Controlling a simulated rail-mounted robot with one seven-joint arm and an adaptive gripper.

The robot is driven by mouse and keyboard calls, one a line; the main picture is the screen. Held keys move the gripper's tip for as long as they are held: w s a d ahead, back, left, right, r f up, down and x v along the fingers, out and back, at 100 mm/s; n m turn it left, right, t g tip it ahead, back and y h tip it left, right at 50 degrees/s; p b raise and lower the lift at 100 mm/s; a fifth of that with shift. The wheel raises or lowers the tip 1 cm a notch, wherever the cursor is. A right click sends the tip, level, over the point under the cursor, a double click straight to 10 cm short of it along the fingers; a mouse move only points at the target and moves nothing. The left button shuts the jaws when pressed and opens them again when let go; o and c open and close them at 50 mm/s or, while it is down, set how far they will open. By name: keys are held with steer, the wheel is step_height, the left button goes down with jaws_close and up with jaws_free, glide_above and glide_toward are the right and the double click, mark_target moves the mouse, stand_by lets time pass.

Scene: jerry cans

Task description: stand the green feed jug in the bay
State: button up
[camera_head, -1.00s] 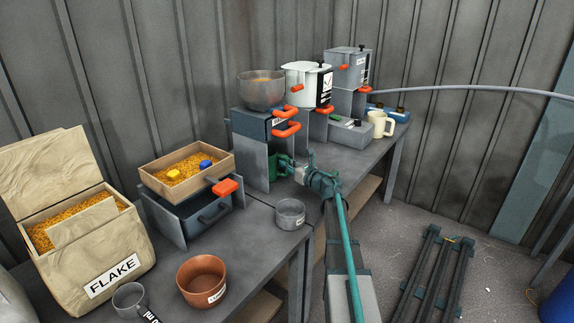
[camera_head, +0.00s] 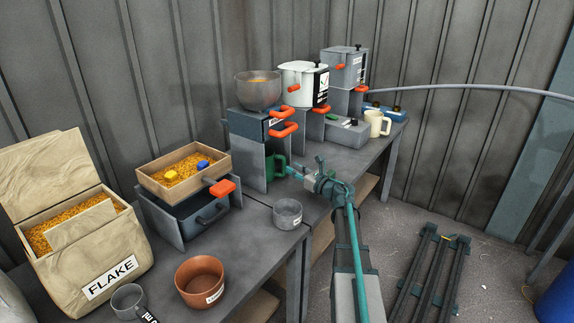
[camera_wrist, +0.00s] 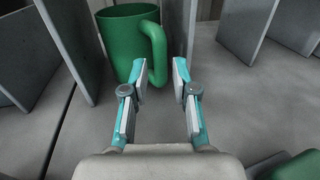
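The green feed jug (camera_head: 280,164) stands upright under the dark blue box, in the bay beside a grey upright panel (camera_head: 251,160). In the wrist view the jug (camera_wrist: 122,40) is upright between grey panels, with its handle (camera_wrist: 158,48) towards me. My gripper (camera_wrist: 161,72) is open and empty, its fingertips spread just on the near side of the handle. I cannot tell the exact gap to it. In the head view my gripper (camera_head: 294,172) is right of the jug, and the panel hides part of the jug.
A steel bowl (camera_head: 257,92) sits above the bay; a white pot (camera_head: 304,84) stands to its right. Orange handles (camera_head: 284,130) jut out over the bay. A grey cup (camera_head: 288,213) stands on the bench in front.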

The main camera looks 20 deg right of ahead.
steer(key=v, duration=0.6)
steer(key=shift+d, duration=0.1)
